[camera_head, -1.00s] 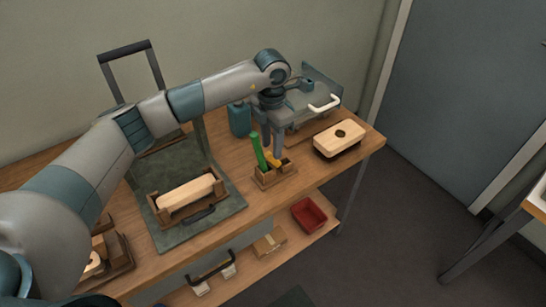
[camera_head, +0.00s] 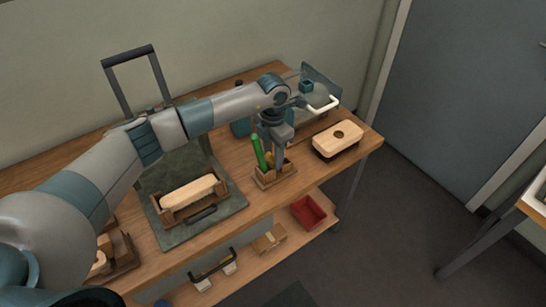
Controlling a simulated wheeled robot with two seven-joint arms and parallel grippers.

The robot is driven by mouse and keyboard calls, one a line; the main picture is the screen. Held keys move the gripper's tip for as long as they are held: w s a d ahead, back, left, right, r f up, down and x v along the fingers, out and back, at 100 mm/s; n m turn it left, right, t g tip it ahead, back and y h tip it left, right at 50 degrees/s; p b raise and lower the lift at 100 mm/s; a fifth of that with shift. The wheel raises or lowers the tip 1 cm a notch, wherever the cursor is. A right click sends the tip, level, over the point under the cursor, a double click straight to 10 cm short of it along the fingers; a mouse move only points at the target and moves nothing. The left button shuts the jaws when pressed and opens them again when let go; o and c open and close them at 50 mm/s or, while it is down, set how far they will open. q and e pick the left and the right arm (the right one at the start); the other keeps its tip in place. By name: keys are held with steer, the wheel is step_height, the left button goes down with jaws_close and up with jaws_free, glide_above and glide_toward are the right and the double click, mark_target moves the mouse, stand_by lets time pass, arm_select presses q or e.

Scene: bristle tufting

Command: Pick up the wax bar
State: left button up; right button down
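My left gripper (camera_head: 275,157) points down at the small wooden holder (camera_head: 264,180) near the table's front edge, with its fingers at or in the holder. The fingers overlap in this view, so I cannot tell whether they are open or shut. A green-handled tool (camera_head: 259,151) stands tilted in the holder, just left of the fingers. I cannot make out the wax bar for certain; the yellow-orange piece seen earlier in the holder is hidden by the gripper. My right gripper is out of view.
A pale block sits in a wooden cradle (camera_head: 163,216) on a dark mat (camera_head: 231,205). A pale wooden block with a round hole (camera_head: 330,147) lies to the right. A teal container (camera_head: 240,127) stands behind. A red tray (camera_head: 306,212) is on the lower shelf.

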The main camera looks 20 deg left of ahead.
arm_select(q)
steer(key=shift+f, duration=0.2)
stand_by(0.3)
jaws_close()
steer(key=shift+r, duration=0.1)
